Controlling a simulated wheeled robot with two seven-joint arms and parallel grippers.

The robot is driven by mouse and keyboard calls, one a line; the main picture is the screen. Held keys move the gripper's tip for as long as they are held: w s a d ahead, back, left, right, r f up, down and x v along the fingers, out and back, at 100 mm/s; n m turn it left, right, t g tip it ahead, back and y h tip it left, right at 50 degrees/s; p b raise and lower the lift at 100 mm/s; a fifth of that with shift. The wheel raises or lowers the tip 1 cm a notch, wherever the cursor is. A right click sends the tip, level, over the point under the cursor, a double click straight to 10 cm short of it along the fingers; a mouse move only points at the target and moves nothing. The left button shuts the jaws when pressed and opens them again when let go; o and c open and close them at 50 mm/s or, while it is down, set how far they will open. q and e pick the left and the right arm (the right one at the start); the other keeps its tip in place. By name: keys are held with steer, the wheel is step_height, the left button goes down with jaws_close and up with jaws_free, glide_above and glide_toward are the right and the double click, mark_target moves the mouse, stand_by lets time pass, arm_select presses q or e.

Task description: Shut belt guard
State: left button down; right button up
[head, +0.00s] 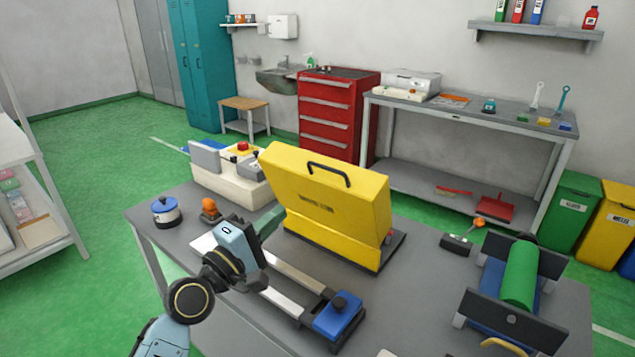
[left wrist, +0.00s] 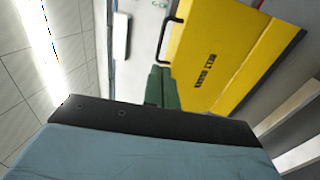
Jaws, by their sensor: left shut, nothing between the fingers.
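The yellow belt guard (head: 325,205) stands raised and tilted on the grey table, with a black handle (head: 328,172) near its top edge. The rails in front of it lie uncovered. My left gripper (head: 271,221) is shut and empty, just left of and in front of the guard's left side. In the left wrist view, the guard (left wrist: 225,60) with its lettering and handle (left wrist: 168,40) lies beyond the green fingers (left wrist: 163,88). I cannot tell whether the fingers touch it. My right gripper is not in view.
Pale rails with a blue block (head: 338,317) run along the table front. A white control box (head: 228,177) with a red button stands behind left. A blue-lidded pot (head: 166,210) stands at the left. A green roller (head: 520,272) in a dark frame stands at the right.

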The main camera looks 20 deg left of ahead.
arm_select(q)
glide_toward(317, 178)
steer(key=w+d+r, duration=0.2)
steer(key=d+r, duration=0.1)
steer(key=w+d+r, duration=0.2)
steer(key=shift+r, duration=0.1)
steer(key=shift+p, duration=0.3)
